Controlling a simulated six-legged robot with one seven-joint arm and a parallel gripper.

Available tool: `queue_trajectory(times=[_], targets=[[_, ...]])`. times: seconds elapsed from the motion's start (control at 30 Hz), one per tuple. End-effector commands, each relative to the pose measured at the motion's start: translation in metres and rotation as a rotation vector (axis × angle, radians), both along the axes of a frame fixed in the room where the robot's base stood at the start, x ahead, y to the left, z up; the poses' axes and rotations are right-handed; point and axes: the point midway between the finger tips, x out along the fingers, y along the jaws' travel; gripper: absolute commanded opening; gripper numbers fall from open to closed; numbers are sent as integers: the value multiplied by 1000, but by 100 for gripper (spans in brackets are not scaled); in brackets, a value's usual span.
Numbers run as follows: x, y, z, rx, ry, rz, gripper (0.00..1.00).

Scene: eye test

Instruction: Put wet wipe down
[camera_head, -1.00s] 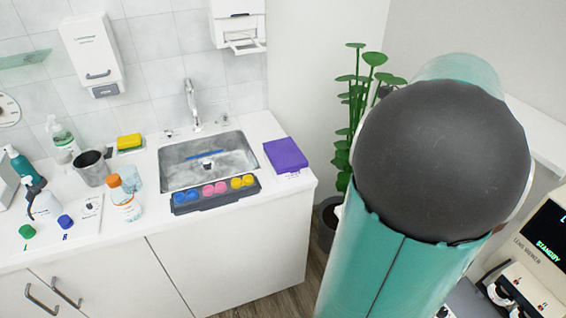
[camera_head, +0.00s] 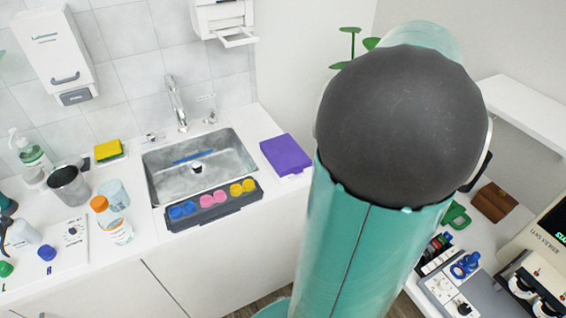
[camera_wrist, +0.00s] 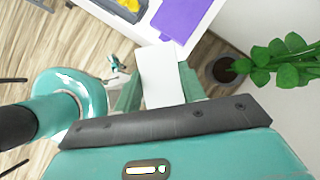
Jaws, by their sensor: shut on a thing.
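A flat white sheet, seemingly the wet wipe (camera_wrist: 160,78), is in my gripper (camera_wrist: 158,84) in the wrist view. The teal fingers are shut on it, one on each side, and it sticks out past them. It appears held in the air, with wooden floor and the counter edge behind it. In the head view my own arm covers the middle right, and neither the gripper nor the wipe shows there.
The white counter (camera_head: 140,250) holds a sink (camera_head: 165,190), a lens-case tray (camera_head: 215,218), a purple box (camera_head: 285,155) and bottles at left. A side desk with devices (camera_head: 450,290) stands at right. A potted plant (camera_wrist: 285,58) stands beside the counter.

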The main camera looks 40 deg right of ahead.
Motion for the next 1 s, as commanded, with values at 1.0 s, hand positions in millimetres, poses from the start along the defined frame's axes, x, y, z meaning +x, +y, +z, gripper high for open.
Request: queue_trajectory(times=[1.0], targets=[[128,26,-94,0,1,-1,19]])
